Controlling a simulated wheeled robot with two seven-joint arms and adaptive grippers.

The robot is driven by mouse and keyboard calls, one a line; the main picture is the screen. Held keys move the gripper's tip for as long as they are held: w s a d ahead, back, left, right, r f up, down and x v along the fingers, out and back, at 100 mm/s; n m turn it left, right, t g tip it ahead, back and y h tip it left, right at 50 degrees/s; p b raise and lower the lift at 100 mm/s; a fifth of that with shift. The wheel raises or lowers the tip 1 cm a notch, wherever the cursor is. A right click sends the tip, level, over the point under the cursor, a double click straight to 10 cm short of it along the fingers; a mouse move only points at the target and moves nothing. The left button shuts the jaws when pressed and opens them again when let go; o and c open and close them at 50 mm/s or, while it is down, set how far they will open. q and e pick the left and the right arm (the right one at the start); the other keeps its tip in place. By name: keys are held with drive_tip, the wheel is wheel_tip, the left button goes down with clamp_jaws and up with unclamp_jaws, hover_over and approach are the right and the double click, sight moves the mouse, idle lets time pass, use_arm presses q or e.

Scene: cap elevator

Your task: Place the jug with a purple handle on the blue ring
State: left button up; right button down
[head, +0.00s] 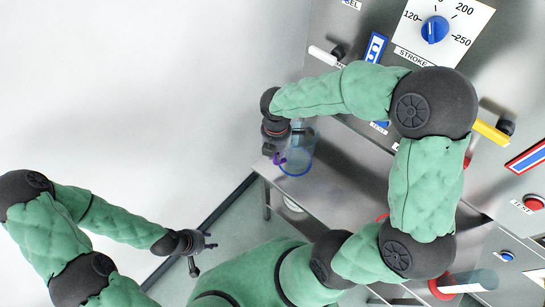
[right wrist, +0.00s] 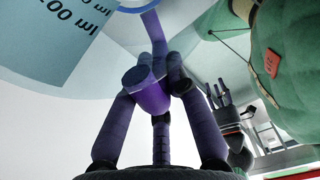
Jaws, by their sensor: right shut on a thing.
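The clear jug (head: 303,148) is at the left end of the steel shelf in the head view. Its purple handle (head: 280,159) faces left. My right gripper (head: 279,147) is shut on that handle, which shows between the dark fingers in the right wrist view (right wrist: 151,93). The jug's clear wall with volume marks (right wrist: 60,40) fills the upper left there. A blue curved edge (head: 295,173) shows around the jug's lower end; I cannot tell whether it is the jug's own edge or the blue ring. My left gripper (head: 203,254) is open and empty, low at the left.
The steel shelf (head: 345,185) runs down to the right below a control panel with a blue knob (head: 434,29) and a yellow handle (head: 490,132). A clear cylinder with a red ring (head: 440,289) is at lower right. The floor at left is clear.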

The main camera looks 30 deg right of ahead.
drive_tip(key=shift+w+a+f+b, duration=0.15)
drive_tip(key=shift+w+f+b, duration=0.15)
drive_tip(key=shift+f+b, duration=0.45)
drive_tip(key=shift+w+a+f+b, duration=0.1)
drive_tip(key=shift+w+f+b, duration=0.2)
drive_tip(key=shift+f, duration=0.7)
drive_tip(key=shift+f, duration=0.15)
drive_tip(key=c, duration=1.2)
unclamp_jaws()
drive_tip(key=shift+s, duration=0.1)
wheel_tip(320, 180, up, 12)
drive_tip(key=p, duration=0.4)
